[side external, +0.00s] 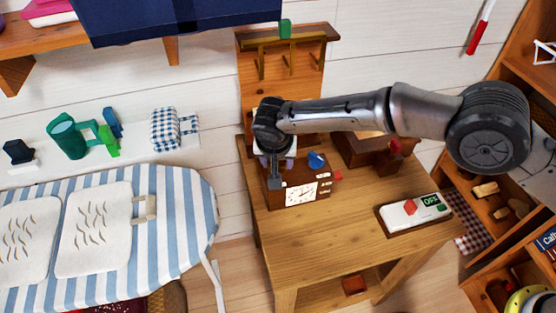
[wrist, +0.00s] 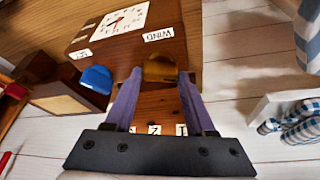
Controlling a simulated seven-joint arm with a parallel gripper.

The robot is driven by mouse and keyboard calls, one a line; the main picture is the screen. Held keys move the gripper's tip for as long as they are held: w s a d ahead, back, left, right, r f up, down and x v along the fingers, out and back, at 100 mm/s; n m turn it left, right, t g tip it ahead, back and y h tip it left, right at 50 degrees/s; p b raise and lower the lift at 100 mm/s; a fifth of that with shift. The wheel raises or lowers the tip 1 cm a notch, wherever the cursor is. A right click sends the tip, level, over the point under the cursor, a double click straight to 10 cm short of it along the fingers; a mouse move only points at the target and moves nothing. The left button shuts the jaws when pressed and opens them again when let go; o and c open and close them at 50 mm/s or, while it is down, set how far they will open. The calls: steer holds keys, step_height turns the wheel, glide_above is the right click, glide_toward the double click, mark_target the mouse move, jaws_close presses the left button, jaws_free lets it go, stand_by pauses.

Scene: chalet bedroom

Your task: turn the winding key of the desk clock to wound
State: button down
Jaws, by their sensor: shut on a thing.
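The desk clock is a brown wooden box with a white face (side external: 301,193), standing at the left of the wooden desk. In the wrist view its face (wrist: 120,22) is at the top. A label reading WIND (wrist: 158,35) sits beside the brass-coloured winding key (wrist: 160,70). My gripper (wrist: 160,78) has its purple fingers on both sides of this key, shut on it. In the side view my gripper (side external: 274,180) is at the clock's left end and the key is hidden. A blue knob (wrist: 97,79) is on the same clock side as the key.
A wooden box (side external: 365,150) stands behind the clock. A white panel reading OFF (side external: 431,200) with a red part lies at the desk's right. A hook board (side external: 290,60) rises at the back. A striped ironing board (side external: 180,205) is to the left. The desk's front (side external: 320,240) is clear.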

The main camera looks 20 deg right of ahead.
steer(key=m, duration=0.2)
steer(key=m+g+h, duration=0.1)
steer(key=m, duration=0.1)
steer(key=shift+a+f+m, duration=0.1)
steer(key=shift+a+m, duration=0.05)
steer(key=shift+m, duration=0.15)
steer(key=m, duration=0.2)
steer(key=m+g+h, duration=0.1)
steer(key=m, duration=0.1)
steer(key=shift+m+g, duration=0.3)
steer(key=shift+m, duration=0.1)
steer(key=shift+h, duration=0.3)
steer(key=shift+a, duration=0.1)
steer(key=shift+c, duration=1.2)
jaws_free()
steer(key=shift+w, duration=0.1)
steer(key=shift+r, duration=0.2)
